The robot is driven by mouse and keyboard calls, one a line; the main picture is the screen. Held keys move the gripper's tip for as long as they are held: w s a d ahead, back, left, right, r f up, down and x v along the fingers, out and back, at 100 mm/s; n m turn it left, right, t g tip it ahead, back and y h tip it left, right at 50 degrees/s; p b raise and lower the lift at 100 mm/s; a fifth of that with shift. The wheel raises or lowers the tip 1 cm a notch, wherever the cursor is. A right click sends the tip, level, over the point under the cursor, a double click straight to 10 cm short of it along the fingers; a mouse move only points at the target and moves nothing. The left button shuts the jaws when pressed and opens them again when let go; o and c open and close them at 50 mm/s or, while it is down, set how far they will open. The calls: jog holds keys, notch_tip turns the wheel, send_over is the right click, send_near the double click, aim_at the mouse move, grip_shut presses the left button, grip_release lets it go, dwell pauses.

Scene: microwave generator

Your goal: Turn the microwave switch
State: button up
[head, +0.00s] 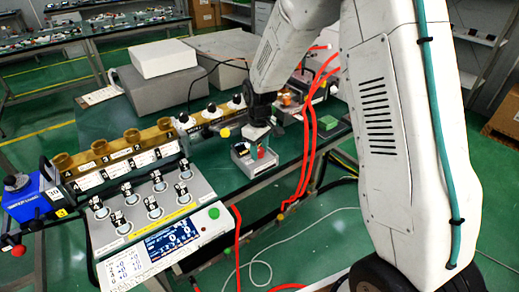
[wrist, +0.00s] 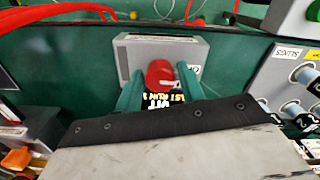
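The switch is a small grey box (head: 254,162) near the front edge of the green table. It has a red knob (wrist: 160,74) and a black part with yellow and white lettering. In the wrist view the box (wrist: 126,60) lies behind my fingertips. My gripper (wrist: 161,82) is open, its two green fingers on either side of the red knob. I cannot tell whether they touch it. In the head view my gripper (head: 256,140) is just above the box and partly hides it.
A grey control panel (head: 155,215) with several knobs and a screen stands left of the box. A row of brass-coloured parts (head: 115,150) and a blue device (head: 32,195) are further left. Red cables (head: 310,110) run down right of the box. Grey blocks (head: 155,90) stand behind.

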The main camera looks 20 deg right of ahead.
aim_at(260, 151)
notch_tip(260, 151, up, 8)
jog(key=shift+f, duration=0.15)
dwell(0.6)
jog(key=shift+s+m, duration=0.3)
jog(key=shift+s, duration=0.05)
jog(key=s+r+m, duration=0.2)
jog(key=s+r, duration=0.3)
jog(key=s, duration=0.6)
jog(key=s+d+r+m+t, duration=0.1)
jog(key=s+r, duration=0.4)
jog(key=s, duration=0.6)
jog(key=s+d+r+m, duration=0.1)
jog(key=s+r+m, duration=0.1)
jog(key=s+r, duration=0.4)
jog(key=s, duration=0.5)
jog(key=shift+s+d+m, duration=0.2)
jog(key=shift+s+m, duration=0.1)
